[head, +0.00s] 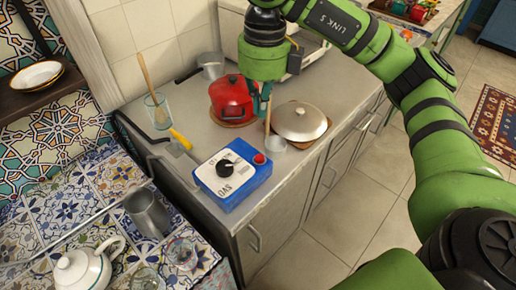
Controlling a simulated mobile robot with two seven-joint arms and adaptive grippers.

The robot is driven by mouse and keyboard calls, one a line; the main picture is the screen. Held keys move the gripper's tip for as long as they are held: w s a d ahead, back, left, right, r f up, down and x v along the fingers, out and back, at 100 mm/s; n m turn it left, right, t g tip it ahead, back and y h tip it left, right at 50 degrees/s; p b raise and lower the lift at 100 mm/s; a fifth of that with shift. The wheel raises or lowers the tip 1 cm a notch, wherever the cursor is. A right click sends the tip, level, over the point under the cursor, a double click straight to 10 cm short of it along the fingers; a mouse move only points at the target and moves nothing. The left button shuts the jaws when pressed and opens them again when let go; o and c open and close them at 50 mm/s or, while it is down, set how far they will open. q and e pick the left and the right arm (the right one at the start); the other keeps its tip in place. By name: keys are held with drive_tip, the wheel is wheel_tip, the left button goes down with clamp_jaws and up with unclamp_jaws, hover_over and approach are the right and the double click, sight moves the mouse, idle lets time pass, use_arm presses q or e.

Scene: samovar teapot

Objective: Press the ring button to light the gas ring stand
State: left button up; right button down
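A blue box with a white top (231,173) stands near the counter's front corner. No gas ring stand or flame can be made out for certain. My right gripper (263,104) points down above the counter, behind the box and beside a red pot (231,97). It is apart from the red button. Its fingertips are small and partly merge with the things around them, so I cannot tell whether they are open. My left gripper is out of view.
A yellow-handled tool (181,140) and a glass (157,111) are to the left. A metal mug (147,213) and white teapot (83,268) stand on tiles at lower left.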

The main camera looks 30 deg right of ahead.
drive_tip(key=p, duration=0.3)
approach(257, 159)
wheel_tip(257, 159, down, 5)
drive_tip(key=shift+s+f, duration=0.1)
drive_tip(key=shift+f, duration=0.75)
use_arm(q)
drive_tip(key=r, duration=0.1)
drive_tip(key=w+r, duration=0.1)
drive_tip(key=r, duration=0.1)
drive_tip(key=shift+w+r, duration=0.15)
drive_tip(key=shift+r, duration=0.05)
use_arm(e)
drive_tip(key=shift+f, duration=0.2)
